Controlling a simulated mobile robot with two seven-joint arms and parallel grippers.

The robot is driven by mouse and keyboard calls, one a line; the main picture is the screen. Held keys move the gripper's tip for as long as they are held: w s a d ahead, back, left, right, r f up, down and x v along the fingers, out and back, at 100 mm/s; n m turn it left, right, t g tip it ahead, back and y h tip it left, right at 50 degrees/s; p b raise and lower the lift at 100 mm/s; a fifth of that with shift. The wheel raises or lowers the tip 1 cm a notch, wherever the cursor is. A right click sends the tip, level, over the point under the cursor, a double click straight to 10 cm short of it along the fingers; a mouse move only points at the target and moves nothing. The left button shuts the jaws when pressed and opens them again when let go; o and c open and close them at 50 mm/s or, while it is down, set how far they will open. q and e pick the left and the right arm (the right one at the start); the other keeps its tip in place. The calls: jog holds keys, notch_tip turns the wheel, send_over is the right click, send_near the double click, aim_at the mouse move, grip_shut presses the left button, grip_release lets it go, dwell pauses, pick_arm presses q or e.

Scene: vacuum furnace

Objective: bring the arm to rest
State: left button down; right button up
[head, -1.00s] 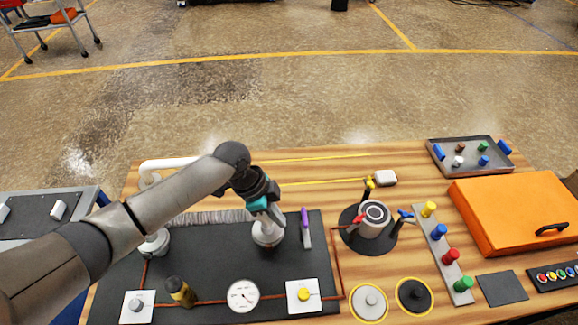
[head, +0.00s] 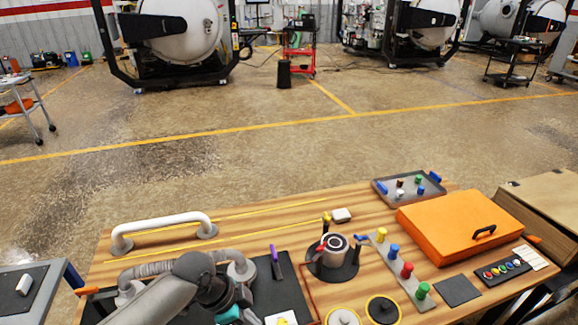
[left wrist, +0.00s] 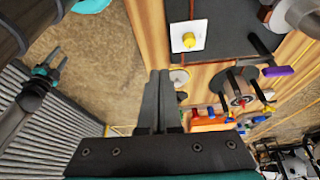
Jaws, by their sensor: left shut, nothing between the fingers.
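My left arm (head: 165,298) comes in at the bottom left of the head view. Its wrist, with a teal band, is bent down over the dark panel (head: 270,295) on the table. The fingertips are hidden there. In the left wrist view my left gripper (left wrist: 158,78) is shut and empty, its two dark fingers together and apart from the objects around it. Another teal-banded gripper, seemingly my right gripper (left wrist: 55,62), shows small at the left of that view. Its jaw state is unclear.
The wooden table (head: 210,255) holds a white curved pipe (head: 165,228), a round pot (head: 334,248), coloured knobs (head: 407,270), an orange case (head: 455,225) and a grey tray (head: 385,190). A purple handle (head: 275,256) stands near my arm. Open floor lies beyond.

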pick_arm(q)
jog(key=s+d+n+t, duration=0.1)
jog(key=s+d+n, duration=0.2)
jog(key=s, duration=0.2)
pick_arm(e)
jog(key=w, duration=0.5)
pick_arm(q)
jog(key=s+a+r+n+t+y, duration=0.2)
jog(key=s+a+r+n+y, duration=0.25)
jog(key=s+a+n, duration=0.65)
notch_tip(320, 180, down, 29)
jog(key=s+g+b, duration=0.1)
jog(key=s+b, duration=0.1)
jog(key=b, duration=0.7)
jog(key=s+a+f+g+b, duration=0.1)
jog(key=s+f+b, duration=0.3)
jog(key=s+f, duration=0.3)
jog(key=s+a+f+m+b, duration=0.1)
jog(key=s+f+b, duration=0.4)
jog(key=f, duration=1.2)
jog(key=s+a, duration=0.1)
jog(key=s, duration=0.2)
jog(key=shift+s+a+f+g, duration=0.15)
jog(key=shift+s+f+g, duration=0.15)
jog(key=shift+f+g, duration=0.1)
pick_arm(e)
notch_tip(320, 180, down, 18)
jog(key=s, duration=0.2)
